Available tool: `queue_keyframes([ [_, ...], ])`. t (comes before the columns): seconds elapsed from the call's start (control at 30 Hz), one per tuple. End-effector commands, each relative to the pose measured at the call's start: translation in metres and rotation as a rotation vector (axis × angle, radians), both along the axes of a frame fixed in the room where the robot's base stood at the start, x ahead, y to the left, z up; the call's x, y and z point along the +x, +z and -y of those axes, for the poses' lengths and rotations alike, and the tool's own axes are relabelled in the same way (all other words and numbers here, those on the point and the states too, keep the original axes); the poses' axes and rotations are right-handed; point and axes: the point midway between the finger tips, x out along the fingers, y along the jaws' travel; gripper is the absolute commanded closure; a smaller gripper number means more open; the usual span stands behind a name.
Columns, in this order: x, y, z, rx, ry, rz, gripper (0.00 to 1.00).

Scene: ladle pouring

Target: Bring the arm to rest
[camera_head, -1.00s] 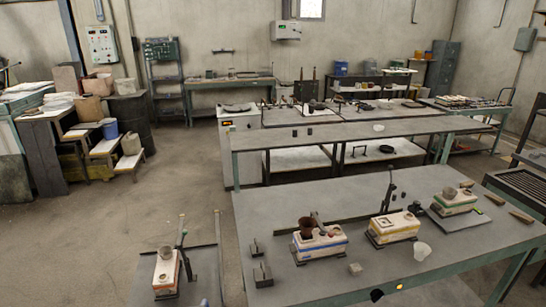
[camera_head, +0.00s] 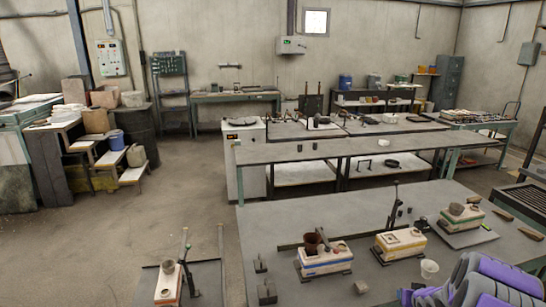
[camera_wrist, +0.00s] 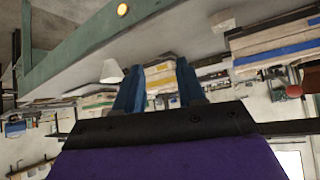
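My purple arm (camera_head: 485,280) enters at the lower right of the head view, at the front edge of the near worktable (camera_head: 300,222). In the wrist view, the two blue fingers of my gripper (camera_wrist: 158,88) stand apart with nothing between them, so it is open and empty. The wrist view looks upside down. A white cup (camera_head: 429,268) stands on the worktable just beyond my arm; it also shows in the wrist view (camera_wrist: 112,71). The fingertips are hard to make out in the head view.
Moulds stand on the worktable: a blue-banded one (camera_head: 326,260) with a brown cup (camera_head: 312,243), a yellow-banded one (camera_head: 400,243) and a green-banded one (camera_head: 462,217). Another mould (camera_head: 168,285) stands lower left. Open floor (camera_head: 190,200) lies left.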

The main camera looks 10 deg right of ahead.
Motion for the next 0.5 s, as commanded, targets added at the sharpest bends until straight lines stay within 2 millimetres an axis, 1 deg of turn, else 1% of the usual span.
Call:
queue_keyframes([
  [0.03, 0.001, 0.016, -0.012, -0.022, 0.004, -0.028, 0.61],
  [0.17, -0.008, 0.046, -0.038, -0.057, -0.005, -0.120, 0.61],
  [0.2, -0.012, 0.056, -0.047, -0.067, -0.008, -0.147, 0.61],
  [0.27, -0.019, 0.069, -0.061, -0.078, -0.009, -0.187, 0.61],
  [0.3, -0.026, 0.078, -0.070, -0.084, -0.011, -0.215, 0.61],
  [0.37, -0.036, 0.089, -0.086, -0.089, -0.012, -0.259, 0.61],
  [0.5, -0.065, 0.117, -0.125, -0.094, -0.007, -0.352, 0.61],
])
